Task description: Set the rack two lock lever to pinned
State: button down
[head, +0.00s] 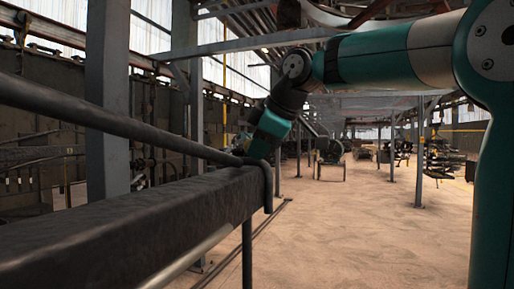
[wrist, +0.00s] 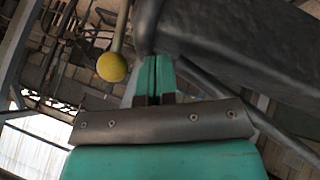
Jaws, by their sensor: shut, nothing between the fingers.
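In the wrist view a lever with a round yellow knob (wrist: 112,67) shows just left of my fingers; its thin rod runs up out of the picture. It looks like the lock lever, but no label shows which rack it is on. My gripper (wrist: 153,78) is shut and empty, its teal fingertips close together beside the dark beam, apart from the knob. In the head view my gripper (head: 243,148) is at the far end of the long dark beam (head: 130,225). The lever cannot be made out there, and its setting cannot be told.
A dark bar (head: 110,125) runs above the beam towards my gripper. A grey post (head: 108,100) stands at the left. Bare floor (head: 350,235) lies open to the right of the beam, with a wheeled machine (head: 329,155) farther back.

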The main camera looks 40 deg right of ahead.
jog(key=shift+w+d+r+p, duration=0.25)
jog(key=shift+w+d, duration=0.15)
jog(key=shift+w, duration=0.2)
jog(key=shift+w+d+r+p, duration=0.15)
jog(key=shift+w+d+p, duration=0.15)
jog(key=shift+w, duration=0.3)
jog(key=shift+w+d+r, duration=0.25)
jog(key=shift+d, duration=0.2)
jog(key=w+d+p, duration=0.2)
jog(key=w+d, duration=0.2)
jog(key=d, duration=0.3)
jog(key=shift+w+f, duration=0.25)
jog(key=shift+w, duration=0.1)
jog(key=shift+d, duration=0.15)
